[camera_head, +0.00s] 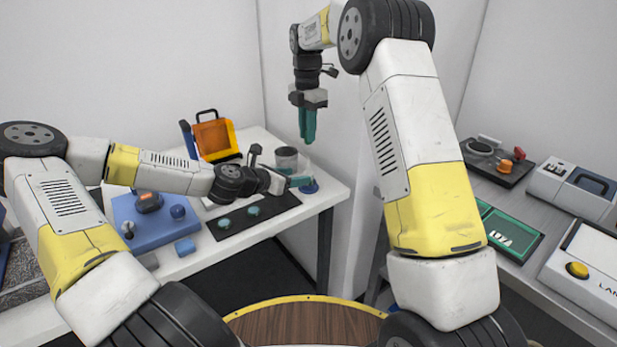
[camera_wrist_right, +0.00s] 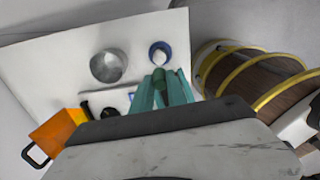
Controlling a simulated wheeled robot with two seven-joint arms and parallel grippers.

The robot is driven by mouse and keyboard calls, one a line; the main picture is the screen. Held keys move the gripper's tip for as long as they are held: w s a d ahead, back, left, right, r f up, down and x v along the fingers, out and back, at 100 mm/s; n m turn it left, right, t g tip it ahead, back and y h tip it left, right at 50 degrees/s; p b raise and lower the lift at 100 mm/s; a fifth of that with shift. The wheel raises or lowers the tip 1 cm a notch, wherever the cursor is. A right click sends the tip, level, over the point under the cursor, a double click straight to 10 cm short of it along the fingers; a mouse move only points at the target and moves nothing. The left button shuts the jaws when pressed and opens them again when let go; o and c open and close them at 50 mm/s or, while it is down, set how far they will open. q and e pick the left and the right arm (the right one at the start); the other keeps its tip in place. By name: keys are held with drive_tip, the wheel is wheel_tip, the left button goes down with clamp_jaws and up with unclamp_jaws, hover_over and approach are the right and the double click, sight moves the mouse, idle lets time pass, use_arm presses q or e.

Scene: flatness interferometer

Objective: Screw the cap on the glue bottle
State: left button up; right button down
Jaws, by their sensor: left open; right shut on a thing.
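The glue bottle (camera_head: 309,171) stands near the table's right corner with a blue round base (camera_head: 310,187) around its foot. In the right wrist view its pale top (camera_wrist_right: 159,54) shows inside the blue ring. My left gripper (camera_head: 301,181) is open, with its teal fingers level beside the bottle; I cannot tell whether they touch it. My right gripper (camera_head: 307,138) points down above the bottle, apart from it. In the right wrist view it is shut on a small dark green piece, which looks like the cap (camera_wrist_right: 158,77). The cap is hidden in the head view.
A grey cup (camera_head: 286,159) stands just left of the bottle. An orange bin (camera_head: 214,138) is at the back, and a dark mat (camera_head: 271,210) with teal discs lies in front. A blue tray (camera_head: 152,236) is farther left. A separate grey bench (camera_head: 491,187) stands at right.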

sight(314, 183)
use_arm(q)
drive_tip(key=x, duration=1)
drive_tip(key=shift+f, duration=0.1)
drive_tip(key=shift+c, duration=0.4)
clamp_jaws()
idle(0.8)
